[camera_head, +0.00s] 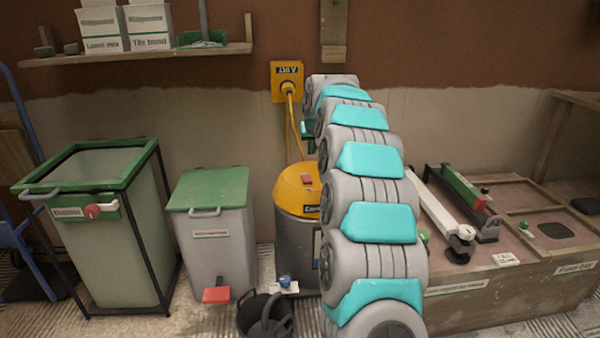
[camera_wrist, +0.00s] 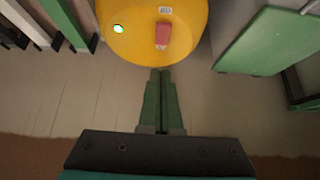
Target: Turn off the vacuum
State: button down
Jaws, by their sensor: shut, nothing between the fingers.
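The vacuum (camera_head: 297,190) is a grey drum with a rounded yellow lid, standing against the wall behind my arm, which hides its right part. A red switch (camera_head: 307,179) sits on the lid. In the wrist view the yellow lid (camera_wrist: 140,48) fills the top middle, with the red switch (camera_wrist: 163,34) and a small glowing green-white lamp (camera_wrist: 118,29) on it. My gripper (camera_wrist: 160,72) is shut and empty. Its green fingertips appear just short of the lid's edge, in line with the switch; I cannot tell the height gap. In the head view my arm mostly hides the gripper.
A yellow wall socket (camera_head: 287,82) has a yellow cable running down behind the vacuum. A green-lidded bin (camera_head: 208,190) and a green-rimmed container (camera_head: 110,220) stand left. A black bucket (camera_head: 265,315) is in front. A wooden bench (camera_head: 500,285) stands right, a shelf (camera_head: 140,57) above left.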

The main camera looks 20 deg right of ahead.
jog(key=shift+w+d, duration=0.1)
jog(key=shift+w, duration=0.1)
dwell(0.3)
send_over(308, 178)
jog(key=s, duration=0.2)
jog(key=f, duration=0.7)
jog(key=shift+s+a+f+p, duration=0.15)
jog(key=shift+a+f+p, duration=0.15)
jog(key=shift+f+p, duration=0.1)
jog(key=shift+s+f, duration=0.2)
jog(key=shift+f, duration=1.9)
